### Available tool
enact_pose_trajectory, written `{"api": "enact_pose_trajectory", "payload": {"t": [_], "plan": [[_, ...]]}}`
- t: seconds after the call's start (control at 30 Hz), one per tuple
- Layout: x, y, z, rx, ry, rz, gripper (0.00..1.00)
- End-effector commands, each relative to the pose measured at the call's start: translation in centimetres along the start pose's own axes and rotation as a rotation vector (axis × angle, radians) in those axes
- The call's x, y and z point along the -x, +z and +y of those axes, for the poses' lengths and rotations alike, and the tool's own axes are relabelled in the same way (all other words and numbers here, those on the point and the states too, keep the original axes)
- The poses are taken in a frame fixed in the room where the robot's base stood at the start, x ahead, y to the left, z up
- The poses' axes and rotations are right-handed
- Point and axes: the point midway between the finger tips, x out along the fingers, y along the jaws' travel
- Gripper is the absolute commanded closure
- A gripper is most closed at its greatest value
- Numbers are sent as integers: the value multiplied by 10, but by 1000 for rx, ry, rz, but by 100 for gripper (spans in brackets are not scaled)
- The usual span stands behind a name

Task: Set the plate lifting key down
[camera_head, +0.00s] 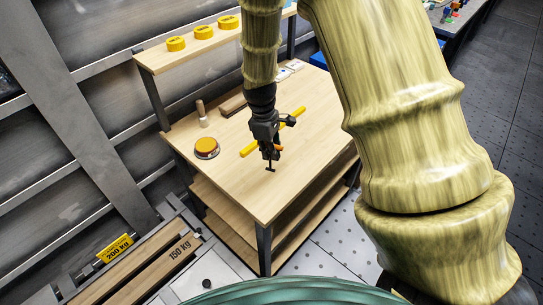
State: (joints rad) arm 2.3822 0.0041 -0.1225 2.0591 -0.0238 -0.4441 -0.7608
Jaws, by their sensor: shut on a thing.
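My gripper (268,148) hangs over the wooden workbench (240,190), pointing down. It is shut on the plate lifting key (270,168), a small dark piece with a short shaft and a crosspiece at its lower end. My fingers hide the upper part of the key.
A yellow bar (297,114) lies behind my gripper. An orange-topped round thing (206,147), a wooden-handled tool (202,113) and a brown block (234,105) stand left. Yellow rolls (202,32) sit on the upper shelf. The front bench top is clear.

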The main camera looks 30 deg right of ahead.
Motion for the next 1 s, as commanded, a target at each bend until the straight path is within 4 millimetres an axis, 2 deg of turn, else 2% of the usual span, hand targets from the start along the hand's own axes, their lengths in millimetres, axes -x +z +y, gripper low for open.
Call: {"api": "enact_pose_trajectory", "payload": {"t": [0.23,0.53,0.97,1.0], "plan": [[-7,-2,3,0,0,0,100],[-32,-5,2,0,0,-1,100],[-38,-6,3,0,1,0,100],[-38,-6,3,0,1,1,89]]}}
